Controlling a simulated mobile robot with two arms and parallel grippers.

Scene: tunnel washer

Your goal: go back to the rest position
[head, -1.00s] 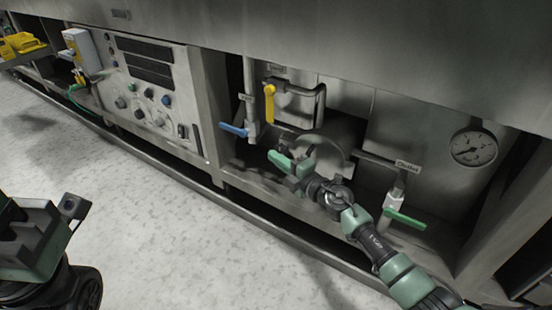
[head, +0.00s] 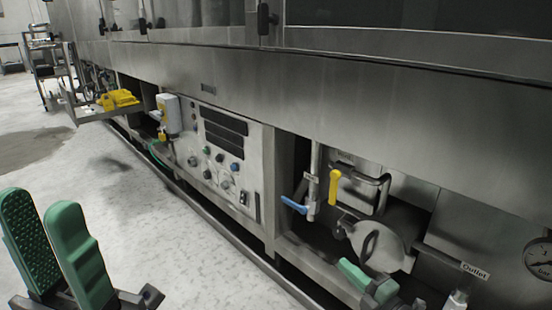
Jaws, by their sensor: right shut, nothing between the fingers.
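My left gripper (head: 42,208) stands upright at the lower left, over the floor. Its two green fingers are apart, with nothing between them. My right gripper (head: 352,273) is at the lower right, in front of the open bay under the machine. Its green fingers are shut and empty, and they point left toward the bay's front edge. Most of the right arm is below the picture.
The bay holds a blue-handled valve (head: 294,205), a yellow-handled valve (head: 335,187), a round grey housing (head: 380,245) and a gauge (head: 540,260). A control panel (head: 222,160) is left of it. Yellow items (head: 118,99) lie on a shelf farther back. Pale floor (head: 150,220) is clear.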

